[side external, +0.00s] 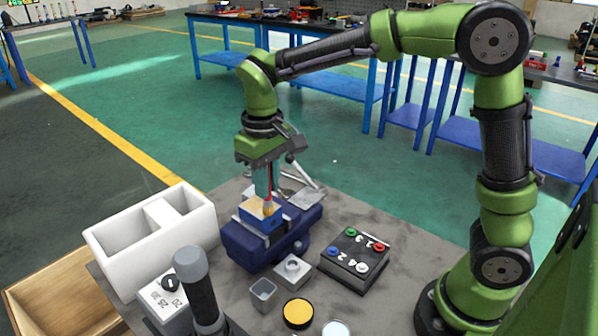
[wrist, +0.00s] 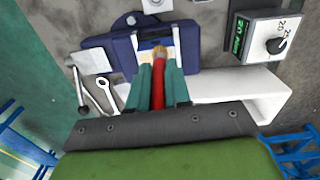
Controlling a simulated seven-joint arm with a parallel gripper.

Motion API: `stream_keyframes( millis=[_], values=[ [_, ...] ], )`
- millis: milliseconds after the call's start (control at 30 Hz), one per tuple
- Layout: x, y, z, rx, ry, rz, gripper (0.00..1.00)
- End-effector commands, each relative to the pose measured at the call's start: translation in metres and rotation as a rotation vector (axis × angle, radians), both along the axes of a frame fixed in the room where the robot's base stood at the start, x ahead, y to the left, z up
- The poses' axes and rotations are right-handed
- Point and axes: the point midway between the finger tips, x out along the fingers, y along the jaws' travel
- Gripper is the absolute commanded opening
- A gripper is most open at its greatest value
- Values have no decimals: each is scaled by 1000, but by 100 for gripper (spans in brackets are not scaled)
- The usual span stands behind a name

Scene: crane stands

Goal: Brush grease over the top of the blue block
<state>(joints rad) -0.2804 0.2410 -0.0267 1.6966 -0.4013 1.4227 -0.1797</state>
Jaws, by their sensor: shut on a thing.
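The blue block (side external: 262,222) sits in a dark blue vise (side external: 243,249) and has a tan-yellow layer on its top. My gripper (side external: 266,186) is shut on a red-handled brush (side external: 269,196) and points down over the block. The brush also shows between the fingers in the wrist view (wrist: 158,92). Its bristle end is at the block's top, and I cannot tell whether it touches. The fingers hide part of the block in the wrist view.
A white two-part bin (side external: 150,240) stands left of the vise. Wrenches (wrist: 97,95) lie beside it.

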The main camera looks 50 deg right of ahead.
Motion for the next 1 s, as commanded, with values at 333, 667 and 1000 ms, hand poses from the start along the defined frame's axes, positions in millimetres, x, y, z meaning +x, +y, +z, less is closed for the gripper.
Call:
stream_keyframes(
  millis=[333,667,1000],
  values=[
    [-4,0,34,1,-3,0,0],
    [-4,0,64,0,-3,1,0],
    [-5,0,81,0,-1,1,0]
  ],
)
